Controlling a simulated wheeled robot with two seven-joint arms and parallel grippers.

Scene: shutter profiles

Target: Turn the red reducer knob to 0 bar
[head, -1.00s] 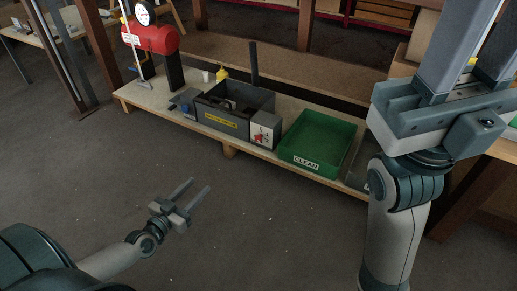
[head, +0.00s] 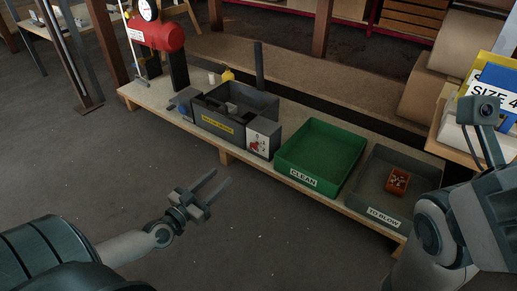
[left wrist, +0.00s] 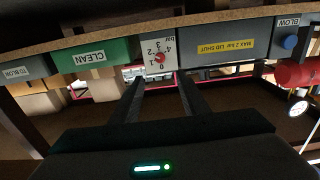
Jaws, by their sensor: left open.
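The red reducer knob (left wrist: 159,58) sits on a white dial plate marked in bar from 0 to 4. In the left wrist view the plate is upside down, and which mark the knob points to is too small to tell. In the head view the white plate (head: 263,137) is on the front of the grey box, with the knob a small red spot. My left gripper (head: 222,177) is open and empty, in front of and below the bench edge, apart from the knob. Its fingers also show in the left wrist view (left wrist: 162,84). My right gripper is out of view.
A green CLEAN tray (head: 291,172) and a grey TO BLOW tray (head: 374,208) holding an orange-red part (head: 398,181) stand right of the plate. The floor before the bench is clear.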

